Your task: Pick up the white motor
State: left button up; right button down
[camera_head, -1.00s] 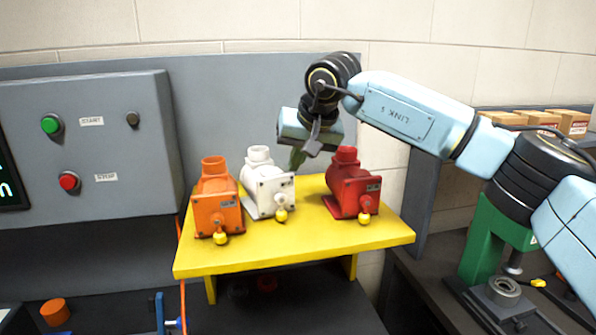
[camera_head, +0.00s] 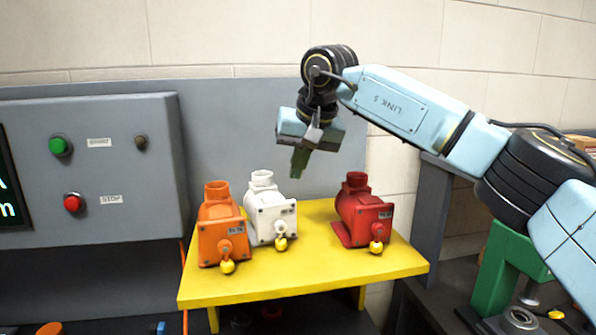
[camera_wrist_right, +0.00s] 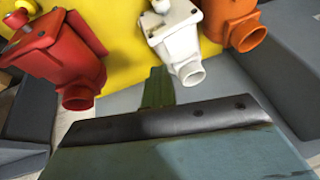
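The white motor (camera_head: 270,212) stands upright on the yellow stand (camera_head: 330,272), between the orange motor (camera_head: 221,228) and the red motor (camera_head: 362,215). My right gripper (camera_head: 299,165) hangs above and behind the stand, just right of the white motor's top opening and apart from it. Its green fingers line up in both views, so their gap does not show. In the right wrist view the white motor (camera_wrist_right: 172,38) lies just beyond the green fingers (camera_wrist_right: 157,88), with nothing visibly held. My left gripper is not in view.
A grey control box (camera_head: 90,172) with green and red buttons stands left of the stand. A grey panel (camera_head: 230,120) rises behind it. A green fixture (camera_head: 500,268) stands at the right. The stand's top is bare between the white and red motors.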

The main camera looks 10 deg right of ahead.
jog(key=c, duration=2.2)
grip_release()
jog(key=shift+c, duration=2.2)
grip_release()
jog(key=shift+r, duration=0.1)
jog(key=shift+d, duration=0.1)
